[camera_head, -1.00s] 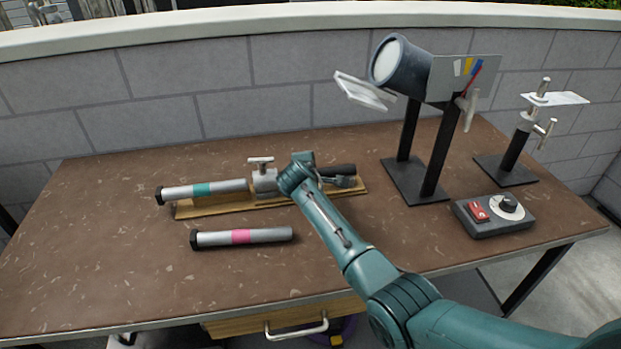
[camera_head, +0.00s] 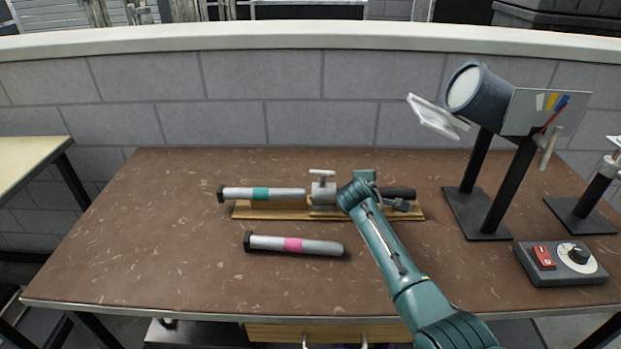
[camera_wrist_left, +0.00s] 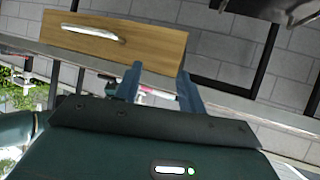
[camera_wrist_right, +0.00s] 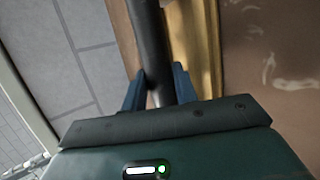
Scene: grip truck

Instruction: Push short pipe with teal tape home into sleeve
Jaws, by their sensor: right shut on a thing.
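The short pipe with teal tape (camera_head: 282,194) is silver with a black cap at its left end. It lies level over the wooden board (camera_head: 270,212), its right end close to the silver sleeve block (camera_head: 323,194) with a T-handle on top. I cannot tell how deep it sits in the sleeve. My right gripper (camera_wrist_right: 158,88) is shut on a dark round bar (camera_wrist_right: 148,40), which also shows at the board's right end (camera_head: 400,192). My right arm hides part of the board right of the sleeve. My left gripper (camera_wrist_left: 158,82) is open and empty, below the table edge.
A pipe with pink tape (camera_head: 318,246) lies loose in front of the board. A lamp on a stand (camera_head: 480,90) and a control box with a red switch (camera_head: 562,263) stand at the right. A drawer (camera_wrist_left: 110,40) is under the tabletop. The table's left side is clear.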

